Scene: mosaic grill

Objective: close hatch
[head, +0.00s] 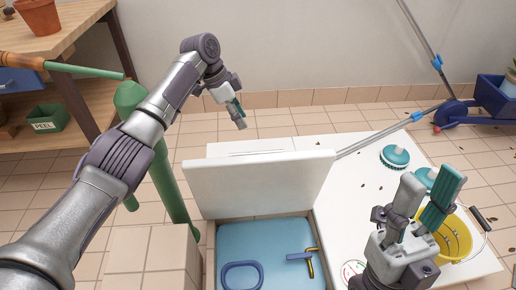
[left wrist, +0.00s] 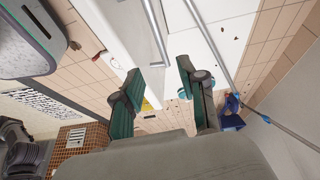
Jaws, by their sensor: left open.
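The hatch lid (head: 262,187) is a white panel standing raised over an open compartment (head: 265,240) with a blue floor. In the left wrist view a white panel (left wrist: 125,30) with a grey edge, likely the lid, lies beyond the fingers. My left gripper (head: 238,113) is above and behind the lid's top edge, apart from it. Its teal-padded fingers are spread and empty in the left wrist view (left wrist: 160,70). My right gripper (head: 431,177) is at the right, over the white surface, with its fingers apart and nothing visible between them.
A blue ring (head: 242,275) and a blue-and-yellow tool (head: 306,257) lie in the compartment. A yellow bucket (head: 456,238) and teal brushes (head: 395,156) stand on the white top (head: 350,215) at right. A green post (head: 165,180) and wooden shelf (head: 60,38) are at left.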

